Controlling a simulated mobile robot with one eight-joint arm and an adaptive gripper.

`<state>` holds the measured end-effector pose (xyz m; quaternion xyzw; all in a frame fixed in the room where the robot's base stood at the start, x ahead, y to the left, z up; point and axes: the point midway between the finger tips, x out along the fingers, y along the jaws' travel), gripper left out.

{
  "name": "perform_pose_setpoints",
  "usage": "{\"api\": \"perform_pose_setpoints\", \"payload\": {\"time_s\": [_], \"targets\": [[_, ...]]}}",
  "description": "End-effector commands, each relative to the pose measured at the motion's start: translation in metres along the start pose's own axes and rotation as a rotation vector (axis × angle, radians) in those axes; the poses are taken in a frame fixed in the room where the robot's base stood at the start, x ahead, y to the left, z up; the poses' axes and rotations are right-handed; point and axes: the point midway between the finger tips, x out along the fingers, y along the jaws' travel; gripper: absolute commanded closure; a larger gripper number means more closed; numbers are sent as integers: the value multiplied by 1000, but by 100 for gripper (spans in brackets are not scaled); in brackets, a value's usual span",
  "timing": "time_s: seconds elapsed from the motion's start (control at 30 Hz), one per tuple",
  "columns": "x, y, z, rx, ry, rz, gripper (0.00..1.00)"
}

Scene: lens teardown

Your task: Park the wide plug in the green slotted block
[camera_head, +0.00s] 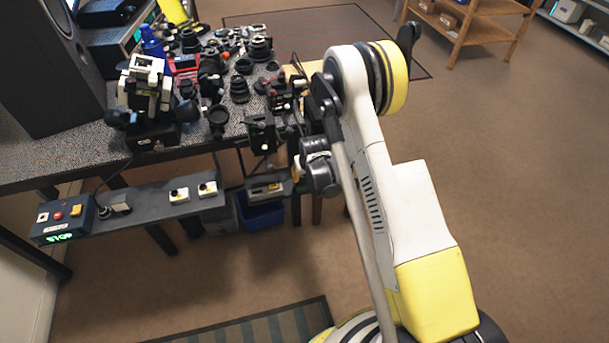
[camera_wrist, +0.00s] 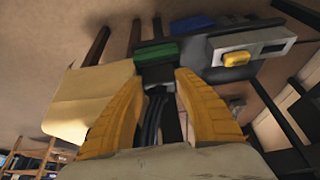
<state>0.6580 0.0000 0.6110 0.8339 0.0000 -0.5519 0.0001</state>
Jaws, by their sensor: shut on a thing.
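In the wrist view the two yellow fingers of my gripper (camera_wrist: 162,80) close on a small dark piece (camera_wrist: 159,74), which looks like the wide plug. Dark cable-like strands (camera_wrist: 153,115) run back between the fingers. The green block (camera_wrist: 157,51) shows just beyond the fingertips, in line with the dark piece. I cannot tell whether the piece touches the block or is in its slot. In the head view my gripper (camera_head: 297,170) is mostly hidden by my wrist, near the right end of the low grey shelf. The plug and the green block cannot be made out there.
A pale box with a yellow button (camera_wrist: 238,59) sits beside the green block on the grey shelf (camera_head: 150,207). A blue bin (camera_head: 262,215) stands below. The workbench (camera_head: 60,158) above is crowded with lens parts. Open floor (camera_head: 520,180) lies to the right.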

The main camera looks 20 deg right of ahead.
Motion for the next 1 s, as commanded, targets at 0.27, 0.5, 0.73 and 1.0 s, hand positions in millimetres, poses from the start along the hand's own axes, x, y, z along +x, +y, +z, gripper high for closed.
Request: {"api": "perform_pose_setpoints", "payload": {"time_s": [0.27, 0.5, 0.73, 1.0], "targets": [[2, 0, 1, 0, 0, 0, 99], [2, 0, 1, 0, 0, 0, 40], [2, 0, 1, 0, 0, 0, 40], [-30, 0, 1, 0, 0, 0, 40]]}}
